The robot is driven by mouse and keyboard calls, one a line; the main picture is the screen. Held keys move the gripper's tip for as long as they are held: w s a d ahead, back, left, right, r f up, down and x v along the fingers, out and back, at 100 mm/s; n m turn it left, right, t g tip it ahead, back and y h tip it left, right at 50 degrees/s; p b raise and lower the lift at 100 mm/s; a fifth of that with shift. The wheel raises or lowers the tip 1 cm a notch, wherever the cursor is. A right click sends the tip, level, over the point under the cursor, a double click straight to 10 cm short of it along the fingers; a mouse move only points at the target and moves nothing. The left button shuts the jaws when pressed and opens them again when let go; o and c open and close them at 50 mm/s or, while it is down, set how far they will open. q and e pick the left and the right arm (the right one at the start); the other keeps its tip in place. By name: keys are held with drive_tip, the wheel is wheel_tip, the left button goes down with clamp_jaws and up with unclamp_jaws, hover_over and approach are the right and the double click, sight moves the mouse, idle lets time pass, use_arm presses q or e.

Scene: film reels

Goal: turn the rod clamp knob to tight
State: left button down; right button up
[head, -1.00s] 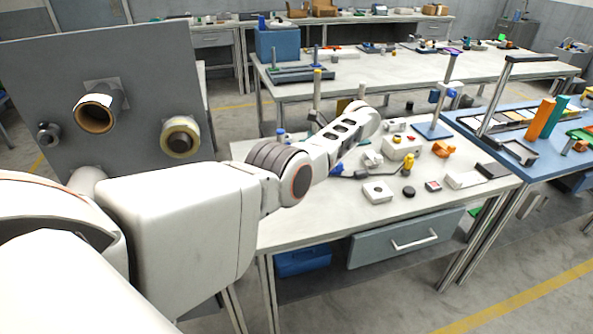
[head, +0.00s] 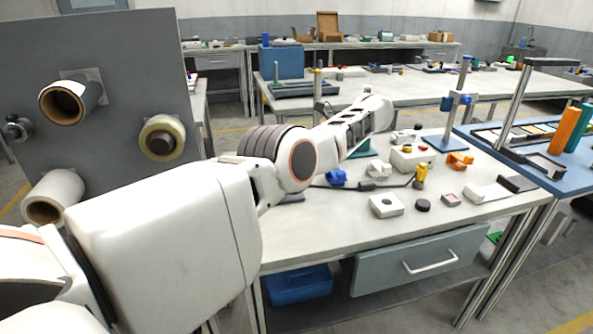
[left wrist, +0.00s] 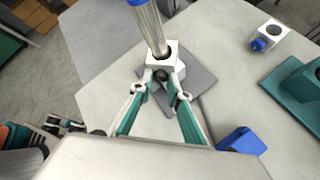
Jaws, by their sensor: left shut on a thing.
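In the left wrist view, an upright metal rod (left wrist: 147,27) with a blue cap stands over a grey base plate (left wrist: 199,84). A white clamp block (left wrist: 165,55) sits around the rod, low near the plate. Its small dark knob (left wrist: 161,75) faces me. My left gripper (left wrist: 162,81) has both teal fingers closed on this knob, one on each side. The knob is mostly covered by the fingertips, and I cannot read its tightness. In the head view my left arm hides this rod and clamp. My right gripper is in neither view.
A blue block (left wrist: 242,141), a teal block (left wrist: 302,84) and a white block with a blue knob (left wrist: 271,37) lie to the right in the wrist view. In the head view, another rod stand (head: 458,100) stands farther right. The bench front (head: 315,229) is clear.

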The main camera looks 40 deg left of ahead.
use_arm(q)
drive_tip(key=shift+d+f, duration=0.1)
drive_tip(key=shift+f, duration=0.6)
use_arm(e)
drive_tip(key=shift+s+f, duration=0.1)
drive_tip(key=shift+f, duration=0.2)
use_arm(q)
drive_tip(key=shift+f+b, duration=0.1)
drive_tip(key=shift+b, duration=0.5)
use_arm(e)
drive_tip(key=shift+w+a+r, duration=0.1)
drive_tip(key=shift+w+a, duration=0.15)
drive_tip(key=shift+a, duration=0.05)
use_arm(q)
drive_tip(key=shift+g+b, duration=0.3)
drive_tip(key=shift+b, duration=0.05)
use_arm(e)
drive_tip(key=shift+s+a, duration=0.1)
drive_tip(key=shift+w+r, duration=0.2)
use_arm(q)
drive_tip(key=c, duration=2.2)
unclamp_jaws()
drive_tip(key=shift+o, duration=0.2)
drive_tip(key=shift+r, duration=0.2)
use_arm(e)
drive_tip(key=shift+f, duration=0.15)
